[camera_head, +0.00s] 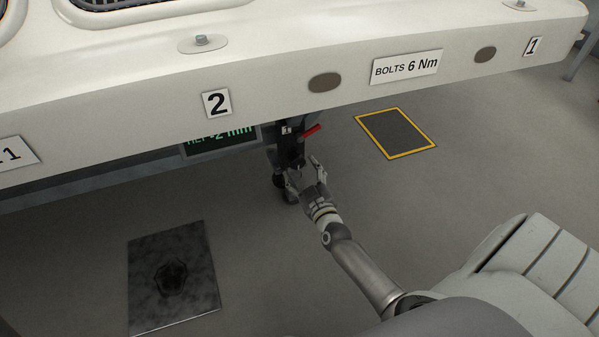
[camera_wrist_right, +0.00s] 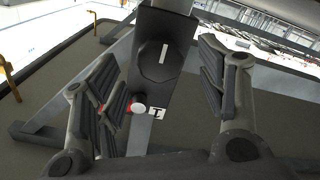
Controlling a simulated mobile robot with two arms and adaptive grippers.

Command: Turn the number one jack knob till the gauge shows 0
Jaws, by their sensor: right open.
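The jack (camera_head: 287,150), a dark upright unit with a red lever (camera_head: 312,130), stands under the white duct's edge. In the right wrist view its dark round knob (camera_wrist_right: 161,61) faces me with an upright white mark. A small white tag (camera_wrist_right: 156,113) below it bears a mark that looks like a 1. The gauge (camera_head: 222,138) shows green digits that look like -2 mm; its upper part is hidden by the duct. My right gripper (camera_head: 303,171) is open at the jack, with a finger on either side of the knob. Contact is not clear. My left gripper is not in view.
The white duct (camera_head: 290,98) with labels 2, BOLTS 6 Nm and 1 overhangs the jack. A red and white knob end (camera_wrist_right: 137,107) sits close to the left finger. A dark plate (camera_head: 173,245) and a yellow-edged floor patch (camera_head: 396,134) lie on open grey floor.

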